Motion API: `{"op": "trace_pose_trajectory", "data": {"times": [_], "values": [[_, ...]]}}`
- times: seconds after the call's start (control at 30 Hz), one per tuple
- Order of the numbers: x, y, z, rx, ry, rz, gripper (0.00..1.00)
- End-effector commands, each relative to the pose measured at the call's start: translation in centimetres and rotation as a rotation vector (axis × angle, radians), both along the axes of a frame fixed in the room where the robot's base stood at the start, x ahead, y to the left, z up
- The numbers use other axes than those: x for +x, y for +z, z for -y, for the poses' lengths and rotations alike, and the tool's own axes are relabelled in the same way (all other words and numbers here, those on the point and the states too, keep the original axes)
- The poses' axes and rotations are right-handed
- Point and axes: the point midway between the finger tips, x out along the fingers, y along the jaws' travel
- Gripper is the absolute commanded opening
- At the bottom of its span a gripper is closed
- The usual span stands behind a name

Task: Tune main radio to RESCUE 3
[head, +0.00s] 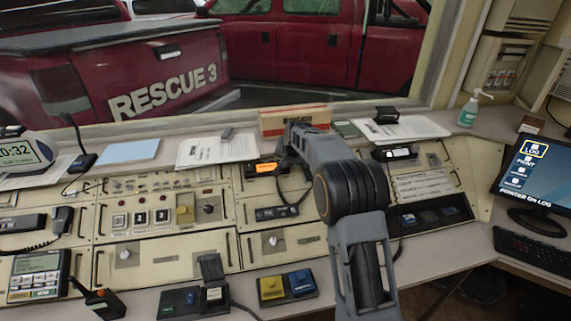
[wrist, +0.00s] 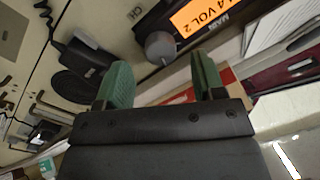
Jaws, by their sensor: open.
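The main radio (head: 265,169) is a dark box with a lit orange display at the back of the console. The wrist view shows it close up: the orange display (wrist: 205,17) reads "4 VOL 2" with its start cut off, and "MAIN" is printed beside it. A round grey knob (wrist: 160,47) sits on the radio's face. My gripper (wrist: 163,80) is open and empty, its two green fingers apart, with the knob just beyond the gap between them in the picture. I cannot tell the depth between them.
A corded handset (wrist: 85,57) is near the left finger. A red and cream box (head: 294,120) stands behind the radio, with papers (head: 218,150) to its left. A red truck marked "RESCUE 3" (head: 165,92) shows beyond the window. A monitor (head: 535,170) stands at right.

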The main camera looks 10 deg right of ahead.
Motion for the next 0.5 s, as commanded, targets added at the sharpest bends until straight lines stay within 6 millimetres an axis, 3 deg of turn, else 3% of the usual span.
{"op": "trace_pose_trajectory", "data": {"times": [0.2,0.5], "values": [[-2.5,4.0,0.4,0.000,0.000,0.004,0.63],[-4.9,7.8,0.7,0.000,0.000,0.001,0.63]]}}
